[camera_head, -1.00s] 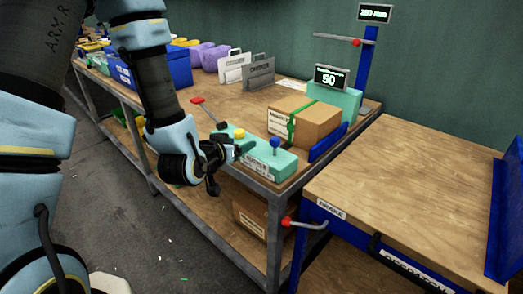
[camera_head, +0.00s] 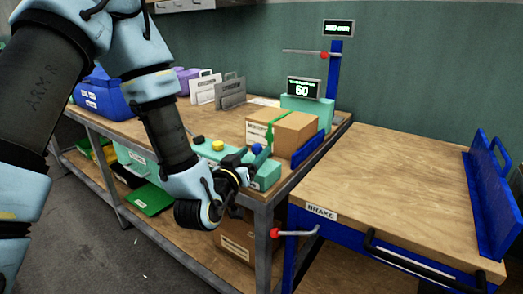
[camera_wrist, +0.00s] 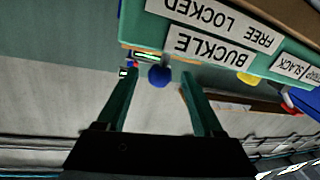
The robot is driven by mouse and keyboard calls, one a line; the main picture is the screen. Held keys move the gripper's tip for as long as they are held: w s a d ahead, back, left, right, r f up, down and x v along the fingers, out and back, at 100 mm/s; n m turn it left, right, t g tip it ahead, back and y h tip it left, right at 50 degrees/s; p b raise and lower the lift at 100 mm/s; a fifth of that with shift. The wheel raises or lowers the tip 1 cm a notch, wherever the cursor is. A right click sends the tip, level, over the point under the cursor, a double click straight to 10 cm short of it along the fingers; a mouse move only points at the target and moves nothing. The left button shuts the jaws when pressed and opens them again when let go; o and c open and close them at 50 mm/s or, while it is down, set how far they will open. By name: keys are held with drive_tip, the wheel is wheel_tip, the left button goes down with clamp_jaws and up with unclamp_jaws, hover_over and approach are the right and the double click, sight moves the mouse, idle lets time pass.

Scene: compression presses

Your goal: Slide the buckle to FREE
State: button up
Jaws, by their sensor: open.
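The teal control box (camera_head: 268,174) stands at the bench's front edge. In the wrist view the box (camera_wrist: 135,25) carries upside-down labels reading BUCKLE (camera_wrist: 212,47) and FREE LOCKED. A blue knob (camera_head: 257,150) shows at my gripper (camera_head: 246,160). In the wrist view the blue knob (camera_wrist: 159,76) lies between the two spread fingers of my gripper (camera_wrist: 160,88), closer to the left finger, with room on both sides. The knob appears nearer the LOCKED end of the label. My gripper is open and empty.
A yellow knob (camera_head: 218,145) sits left of the blue one. Behind the box is a cardboard carton (camera_head: 283,131) with a green strap. A display reading 50 (camera_head: 303,88) stands behind it. A cart with a BRAKE label (camera_head: 321,212) stands to the right.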

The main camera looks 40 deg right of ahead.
drive_tip(key=p+x, duration=0.1)
drive_tip(key=x, duration=0.5)
drive_tip(key=shift+r, duration=0.1)
drive_tip(key=shift+a, duration=0.1)
clamp_jaws()
idle(0.3)
idle(0.8)
